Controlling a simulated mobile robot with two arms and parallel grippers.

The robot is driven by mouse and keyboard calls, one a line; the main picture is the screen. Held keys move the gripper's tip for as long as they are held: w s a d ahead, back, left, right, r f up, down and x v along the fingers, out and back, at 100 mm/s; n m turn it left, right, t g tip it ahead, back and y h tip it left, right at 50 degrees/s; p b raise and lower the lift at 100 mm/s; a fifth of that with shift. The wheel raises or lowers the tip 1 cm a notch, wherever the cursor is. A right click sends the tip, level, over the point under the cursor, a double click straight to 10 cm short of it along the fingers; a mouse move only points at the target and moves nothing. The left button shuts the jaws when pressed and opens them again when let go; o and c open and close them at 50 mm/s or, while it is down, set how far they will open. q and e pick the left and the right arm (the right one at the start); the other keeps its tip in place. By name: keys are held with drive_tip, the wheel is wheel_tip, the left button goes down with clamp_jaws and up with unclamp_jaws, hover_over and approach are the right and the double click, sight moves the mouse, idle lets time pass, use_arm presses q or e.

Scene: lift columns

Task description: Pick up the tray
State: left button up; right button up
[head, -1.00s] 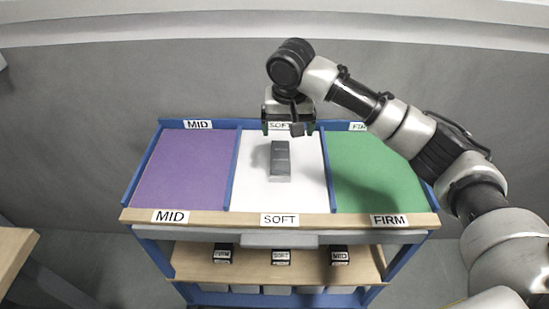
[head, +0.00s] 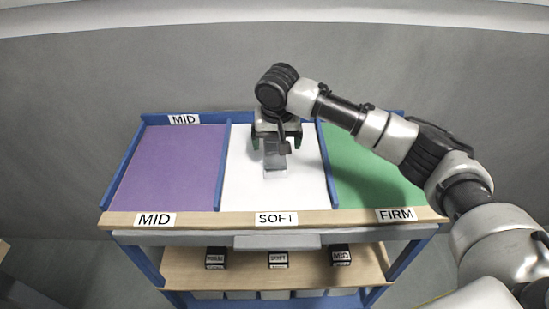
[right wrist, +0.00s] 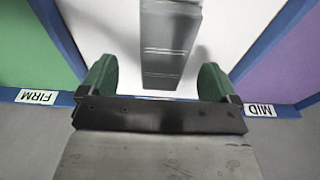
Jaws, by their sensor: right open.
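No thing in view is clearly a tray. A grey block-like object (head: 275,171) lies on the white middle section marked SOFT; I cannot tell whether it is the tray. It also shows in the right wrist view (right wrist: 168,45), long and narrow with pale lines across it. My right gripper (head: 277,146) is over the far end of this object and partly hides it. In the right wrist view its two green fingertips (right wrist: 156,82) are spread apart, with the object's end ahead of and between them. Contact does not show. My left gripper is out of view.
Blue dividers separate the white section (head: 240,190) from the purple MID section (head: 170,170) and the green FIRM section (head: 370,165). A wooden front edge (head: 350,215) bounds the cart's top. Small black boxes (head: 278,260) stand on the lower shelf. A grey wall is behind.

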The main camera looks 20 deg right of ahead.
sight(275, 148)
drive_tip(key=f, duration=0.4)
drive_tip(key=shift+w+a+f, duration=0.15)
drive_tip(key=shift+w+f, duration=0.2)
drive_tip(key=shift+f, duration=0.05)
drive_tip(key=c, duration=1)
drive_tip(key=shift+r, duration=0.15)
